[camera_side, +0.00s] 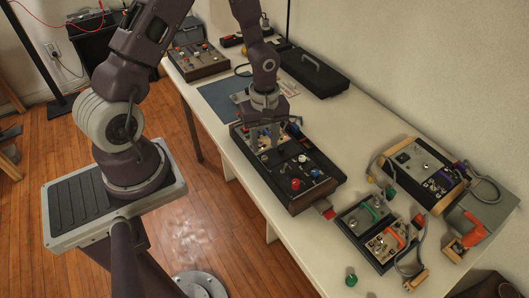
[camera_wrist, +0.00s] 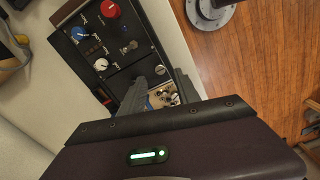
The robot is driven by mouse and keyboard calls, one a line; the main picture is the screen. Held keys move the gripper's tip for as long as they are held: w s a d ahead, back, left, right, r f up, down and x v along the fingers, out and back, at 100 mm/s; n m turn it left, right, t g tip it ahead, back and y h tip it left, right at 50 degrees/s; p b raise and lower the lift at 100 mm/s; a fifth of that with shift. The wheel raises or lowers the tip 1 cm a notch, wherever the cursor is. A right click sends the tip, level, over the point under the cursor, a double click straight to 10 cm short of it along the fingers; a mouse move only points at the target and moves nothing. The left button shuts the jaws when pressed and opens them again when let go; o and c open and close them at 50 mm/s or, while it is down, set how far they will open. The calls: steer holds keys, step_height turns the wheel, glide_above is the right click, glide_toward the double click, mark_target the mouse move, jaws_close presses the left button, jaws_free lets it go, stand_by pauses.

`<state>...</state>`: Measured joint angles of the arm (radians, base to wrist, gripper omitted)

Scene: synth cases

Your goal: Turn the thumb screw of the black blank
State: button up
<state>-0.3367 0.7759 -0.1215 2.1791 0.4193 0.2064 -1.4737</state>
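The synth case (camera_side: 318,198) with dark panels and wooden ends lies on the table below my gripper (camera_side: 265,138). The gripper points down over the case's far-left part, its two fingers apart with nothing visible between them. In the wrist view the gripper (camera_wrist: 160,95) shows as two dark fingers, with a silver panel seen between and beneath them. A plain black panel (camera_wrist: 143,68), likely the black blank, lies just beyond the fingers. A small round silver piece (camera_wrist: 160,70) sits on it, perhaps the thumb screw. Whether a finger touches anything cannot be told.
The case carries a red knob (camera_wrist: 110,9), a blue knob (camera_wrist: 78,33), a white knob (camera_wrist: 100,64) and a toggle switch (camera_wrist: 128,46). Other cases (camera_side: 428,172) with cables stand at right. A black lidded case (camera_side: 315,72) lies behind. Free tabletop shows at the front right.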

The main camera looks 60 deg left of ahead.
mark_target(264, 157)
step_height(264, 157, down, 5)
steer(key=shift+r, duration=0.15)
jaws_close()
